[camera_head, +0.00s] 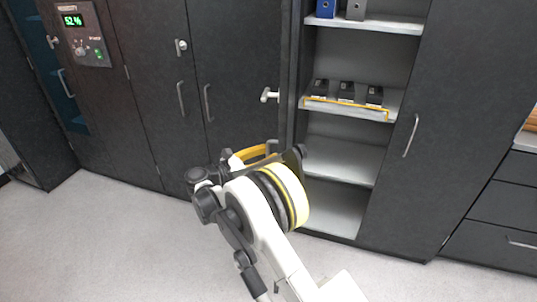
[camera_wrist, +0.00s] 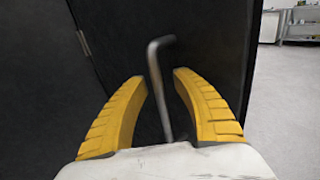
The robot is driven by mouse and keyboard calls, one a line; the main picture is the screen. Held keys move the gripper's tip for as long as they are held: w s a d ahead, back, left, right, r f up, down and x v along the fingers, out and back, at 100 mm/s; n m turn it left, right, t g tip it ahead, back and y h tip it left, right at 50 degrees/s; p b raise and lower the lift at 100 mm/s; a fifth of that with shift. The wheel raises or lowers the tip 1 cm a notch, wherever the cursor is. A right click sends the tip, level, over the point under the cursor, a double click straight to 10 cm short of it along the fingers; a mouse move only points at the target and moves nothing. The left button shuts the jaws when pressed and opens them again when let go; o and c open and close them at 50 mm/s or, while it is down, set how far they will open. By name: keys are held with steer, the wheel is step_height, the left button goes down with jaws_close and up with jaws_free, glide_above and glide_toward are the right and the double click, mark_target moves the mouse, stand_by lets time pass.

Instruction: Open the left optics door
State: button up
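The dark left optics door (camera_head: 292,60) stands swung open, seen nearly edge-on beside the open shelves in the head view. A light lock handle (camera_head: 270,95) sticks out from it. In the wrist view the door panel (camera_wrist: 215,40) fills the middle, with its grey bar handle (camera_wrist: 160,75) upright and bent at the top. My gripper (camera_head: 262,152) is low in front of the door. In the wrist view its yellow fingers (camera_wrist: 158,80) stand apart on both sides of the handle, with visible gaps. Finger contact lower down is unclear.
The open shelves (camera_head: 340,160) hold several small black boxes (camera_head: 346,90) and a blue binder (camera_head: 326,8). A closed door (camera_head: 445,110) stands to the right, and closed dark cabinets (camera_head: 150,90) with a humidity panel (camera_head: 82,33) to the left. Grey floor (camera_head: 100,240) lies clear in front.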

steer(key=v, duration=1.2)
steer(key=shift+s+a, duration=0.1)
